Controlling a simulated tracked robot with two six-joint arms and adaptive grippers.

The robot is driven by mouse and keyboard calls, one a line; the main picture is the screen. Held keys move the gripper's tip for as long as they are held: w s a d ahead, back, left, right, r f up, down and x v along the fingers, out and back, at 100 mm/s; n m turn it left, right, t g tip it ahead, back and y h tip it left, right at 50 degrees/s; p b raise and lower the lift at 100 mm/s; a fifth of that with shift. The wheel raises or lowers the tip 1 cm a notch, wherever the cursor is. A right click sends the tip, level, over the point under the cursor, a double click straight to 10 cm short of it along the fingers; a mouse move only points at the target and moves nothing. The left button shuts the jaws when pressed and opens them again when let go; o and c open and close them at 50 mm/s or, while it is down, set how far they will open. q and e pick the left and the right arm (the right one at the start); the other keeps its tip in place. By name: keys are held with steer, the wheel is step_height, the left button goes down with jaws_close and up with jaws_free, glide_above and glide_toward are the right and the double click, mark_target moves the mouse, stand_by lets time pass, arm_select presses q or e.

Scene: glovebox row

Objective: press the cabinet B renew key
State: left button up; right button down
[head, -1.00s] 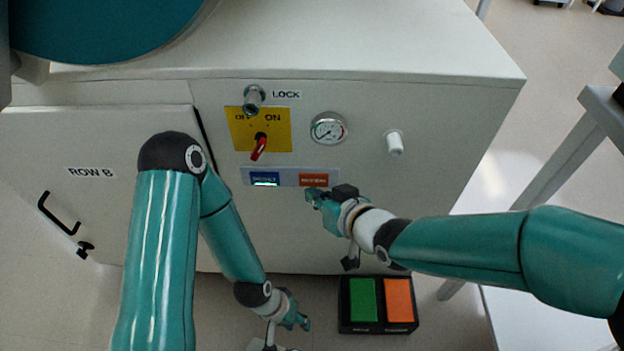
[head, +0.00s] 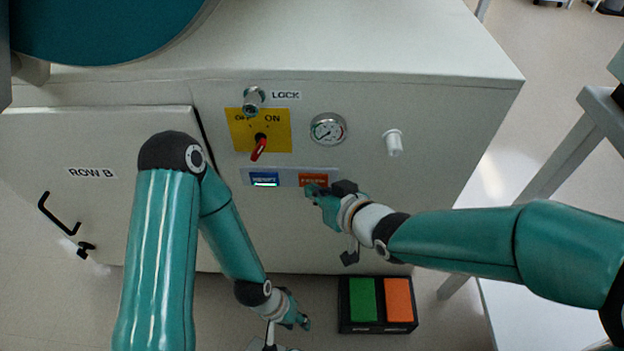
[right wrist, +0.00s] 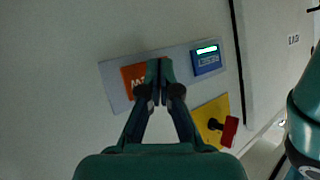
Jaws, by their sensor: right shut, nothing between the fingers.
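The cabinet (head: 440,150) carries the label ROW B (head: 91,173). On its front panel an orange key (head: 313,179), its lettering too blurred to read surely, sits right of a blue key (head: 264,178) with a small lit display. My right gripper (head: 311,190) is shut and empty, its tips over the lower edge of the orange key. In the right wrist view the fingertips (right wrist: 158,72) cover the right part of the orange key (right wrist: 131,82); I cannot tell whether they touch it. My left gripper (head: 301,321) hangs low in front of the cabinet, too small to read.
Above the keys are a yellow plate with a red switch (head: 259,147), a lock knob (head: 253,99), a gauge (head: 328,129) and a white knob (head: 394,142). A pedal box (head: 376,328) with green and orange pads stands on the floor. A table is at the right.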

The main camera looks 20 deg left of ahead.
steer(key=shift+w+a, duration=0.1)
steer(key=shift+w, duration=0.25)
stand_by(0.6)
steer(key=shift+s, duration=0.1)
steer(key=shift+s+d+b, duration=0.2)
steer(key=shift+s+b, duration=0.2)
steer(key=shift+s, duration=0.25)
steer(key=shift+s+d+b, duration=0.25)
steer(key=shift+s+b, duration=0.2)
steer(key=shift+s, duration=0.35)
steer(key=shift+s+d+b, duration=0.2)
steer(key=shift+s+b, duration=0.25)
steer(key=shift+s, duration=0.4)
steer(key=shift+s+d+b, duration=0.25)
steer(key=shift+s+b, duration=0.2)
steer(key=shift+s, duration=0.35)
